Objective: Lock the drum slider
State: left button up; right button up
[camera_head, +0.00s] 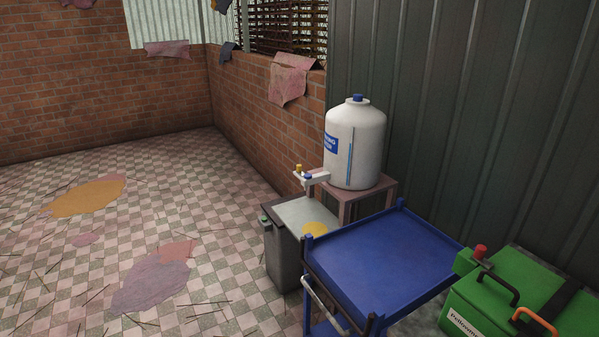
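A white drum (356,146) with a blue cap stands upright on a brownish stand (384,189) against the dark metal wall. A blue label and a narrow vertical blue strip (349,163) show on its side. A white fitting (314,178) with small yellow and blue parts juts out at its lower left. I cannot tell which part is the slider or whether it is locked. Neither of my grippers is in view.
A blue cart (387,258) with a raised rim and empty top stands in front of the drum. A dark grey cabinet (283,252) is to its left. A green machine (495,308) with a red knob, black handle and orange handle is at right. The tiled floor at left is stained but open.

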aim_at(298, 167)
jog(key=z, duration=0.35)
jog(key=i+j+z, duration=0.8)
jog(key=i+j, duration=0.2)
jog(key=j, duration=0.15)
jog(key=i+j, duration=0.15)
jog(key=j, duration=0.15)
jog(key=i+j+z, duration=0.1)
jog(key=j, duration=0.25)
jog(key=i, duration=0.1)
